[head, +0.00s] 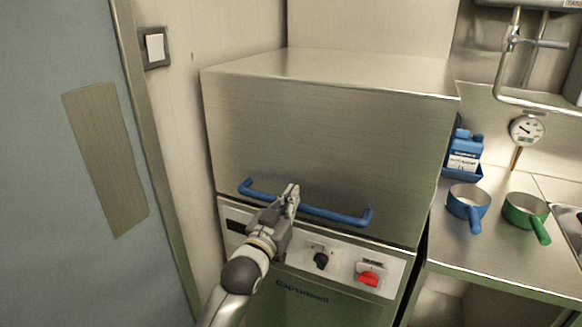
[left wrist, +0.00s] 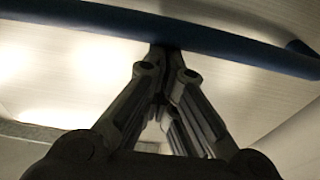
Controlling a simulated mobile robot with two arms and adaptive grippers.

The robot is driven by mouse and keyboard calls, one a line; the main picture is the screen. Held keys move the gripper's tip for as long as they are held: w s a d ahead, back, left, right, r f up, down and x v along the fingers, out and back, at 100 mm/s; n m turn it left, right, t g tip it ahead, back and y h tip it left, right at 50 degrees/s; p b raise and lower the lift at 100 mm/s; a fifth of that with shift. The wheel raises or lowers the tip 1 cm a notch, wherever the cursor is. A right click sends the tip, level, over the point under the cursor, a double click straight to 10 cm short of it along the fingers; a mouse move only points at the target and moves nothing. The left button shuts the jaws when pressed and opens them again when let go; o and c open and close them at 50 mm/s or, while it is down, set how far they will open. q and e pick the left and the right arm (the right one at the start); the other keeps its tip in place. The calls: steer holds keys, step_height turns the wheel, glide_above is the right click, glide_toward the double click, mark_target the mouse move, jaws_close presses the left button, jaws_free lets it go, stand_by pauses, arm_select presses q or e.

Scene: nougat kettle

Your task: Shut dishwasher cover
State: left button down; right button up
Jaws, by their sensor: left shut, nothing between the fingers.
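The dishwasher cover (head: 320,140) is a large brushed-steel hood in the middle of the head view. Its lower edge sits right above the control panel (head: 340,262), with no clear gap showing. A blue bar handle (head: 338,214) runs across the cover's lower front. My left gripper (head: 292,192) is at the handle, left of its middle, with its fingers shut and nothing between them. In the left wrist view the fingertips (left wrist: 168,52) meet at the blue handle (left wrist: 240,46); I cannot tell whether they touch it. My right gripper is not in view.
A blue pan (head: 468,204) and a green pan (head: 524,212) stand on the steel counter at right, with a blue bottle (head: 464,150) behind. A round gauge (head: 526,129) hangs by the wall. A grey door (head: 60,230) is at left.

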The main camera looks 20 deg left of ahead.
arm_select(q)
steer(key=shift+f, duration=0.4)
step_height(320, 180, up, 5)
steer(key=p, duration=0.4)
steer(key=s+f+b, duration=0.1)
steer(key=s+b, duration=0.1)
steer(key=s, duration=0.7)
steer(key=shift+a+f, duration=0.2)
steer(key=shift+f, duration=0.15)
